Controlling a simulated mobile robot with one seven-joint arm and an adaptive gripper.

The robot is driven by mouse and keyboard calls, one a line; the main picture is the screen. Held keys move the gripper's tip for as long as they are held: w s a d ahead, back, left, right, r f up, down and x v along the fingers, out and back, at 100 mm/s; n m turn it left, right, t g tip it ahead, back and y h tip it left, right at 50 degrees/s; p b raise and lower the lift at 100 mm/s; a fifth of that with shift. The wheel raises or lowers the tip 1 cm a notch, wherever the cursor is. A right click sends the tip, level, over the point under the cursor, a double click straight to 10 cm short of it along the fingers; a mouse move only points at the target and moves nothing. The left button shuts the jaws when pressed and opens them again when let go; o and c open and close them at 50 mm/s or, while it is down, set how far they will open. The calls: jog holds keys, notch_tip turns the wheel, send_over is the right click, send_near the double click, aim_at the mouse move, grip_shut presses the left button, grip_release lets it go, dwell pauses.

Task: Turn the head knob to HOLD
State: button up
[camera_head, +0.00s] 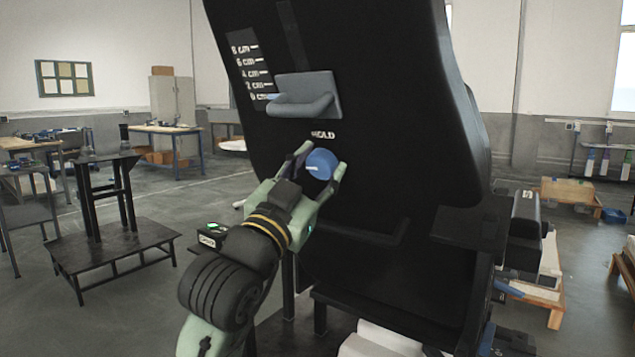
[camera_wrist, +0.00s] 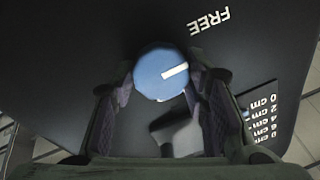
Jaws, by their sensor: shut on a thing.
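The head knob (camera_head: 321,164) is a round blue knob with a white pointer line, set on a tilted black panel (camera_head: 390,100). My gripper (camera_head: 318,162) has a finger on either side of it and is shut on it. In the head view, the HOLD label (camera_head: 322,134) is just above the knob and the pointer line lies toward the left. In the wrist view, the knob (camera_wrist: 160,75) sits between the fingertips. There its line points right and slightly up, not straight at the FREE label (camera_wrist: 208,20). HOLD cannot be made out in the wrist view.
A dark ledge (camera_head: 355,228) runs below the knob. A black stand (camera_head: 105,220) is at left, with open floor around.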

jog(key=m+b, duration=0.2)
jog(key=m, duration=0.1)
jog(key=m+b, duration=0.1)
jog(key=b, duration=0.1)
jog(key=shift+f+t, duration=0.3)
jog(key=m+b, duration=0.3)
jog(key=m, duration=0.2)
jog(key=shift+h, duration=0.3)
jog(key=m+h+b, duration=0.1)
jog(key=m+b, duration=0.2)
jog(key=m, duration=0.3)
jog(key=shift+d, duration=0.1)
jog(key=shift+w+m+h+b, duration=0.1)
jog(key=shift+m+h+b, duration=0.35)
jog(key=shift+m, duration=1.65)
jog(key=o, duration=1.1)
jog(key=shift+o, duration=0.2)
